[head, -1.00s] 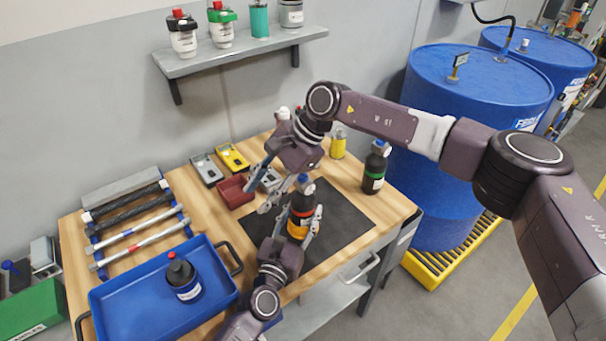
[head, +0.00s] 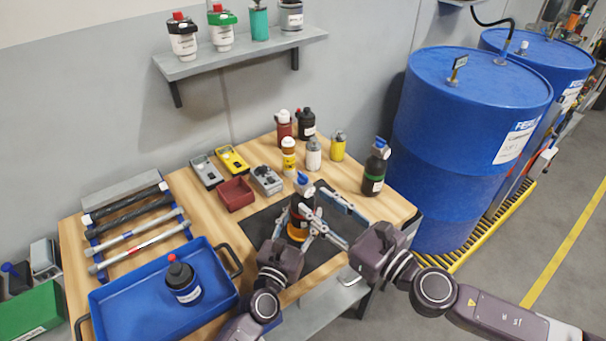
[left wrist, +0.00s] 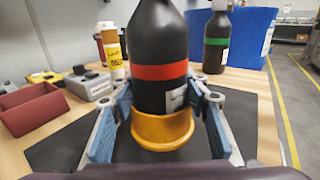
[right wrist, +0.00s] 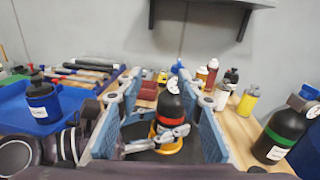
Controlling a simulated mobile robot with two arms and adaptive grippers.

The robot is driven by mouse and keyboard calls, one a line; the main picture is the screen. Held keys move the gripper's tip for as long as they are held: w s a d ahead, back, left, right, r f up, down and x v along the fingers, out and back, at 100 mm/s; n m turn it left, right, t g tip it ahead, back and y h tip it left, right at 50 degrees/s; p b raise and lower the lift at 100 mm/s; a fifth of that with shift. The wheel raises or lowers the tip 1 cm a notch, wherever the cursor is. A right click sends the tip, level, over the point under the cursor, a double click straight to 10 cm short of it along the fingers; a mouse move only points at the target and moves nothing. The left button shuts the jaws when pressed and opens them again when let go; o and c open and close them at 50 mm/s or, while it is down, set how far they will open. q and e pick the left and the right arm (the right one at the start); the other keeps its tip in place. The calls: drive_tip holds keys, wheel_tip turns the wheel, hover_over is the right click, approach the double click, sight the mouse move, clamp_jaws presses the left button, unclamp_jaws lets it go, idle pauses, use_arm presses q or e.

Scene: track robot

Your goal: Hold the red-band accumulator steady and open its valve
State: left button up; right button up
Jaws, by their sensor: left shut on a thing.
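The red-band accumulator (head: 301,207) is a black bottle with a blue-handled valve (head: 301,179) on top. It stands upright in an orange ring holder (left wrist: 162,130) on the black mat. Its red band (left wrist: 160,72) shows in the left wrist view, where its top is cut off. My left gripper (head: 298,228) is shut on its lower body, just above the ring. My right gripper (head: 315,202) is open, low on the right side of the accumulator. In the right wrist view the accumulator (right wrist: 171,106) appears between the open fingers, ahead of them; contact cannot be told.
A green-band bottle (head: 374,172) stands at the table's right. Several small bottles, a red bin (head: 236,194) and gauge boxes sit behind the mat (head: 335,254). A blue tray (head: 222,302) with a black bottle (head: 182,281) is at left. Blue drums (head: 460,140) stand beyond the right edge.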

sight(307, 179)
drive_tip(key=w+a, duration=0.1)
drive_tip(key=w, duration=0.2)
drive_tip(key=w+a+m+t+h, duration=0.1)
drive_tip(key=w, duration=0.2)
drive_tip(key=w+a+m, duration=0.1)
drive_tip(key=w, duration=0.2)
drive_tip(key=shift+a+r+t+h, duration=0.25)
drive_tip(key=shift+a+t+h, duration=0.05)
drive_tip(key=shift+s, duration=0.1)
drive_tip(key=shift+c, duration=0.4)
clamp_jaws()
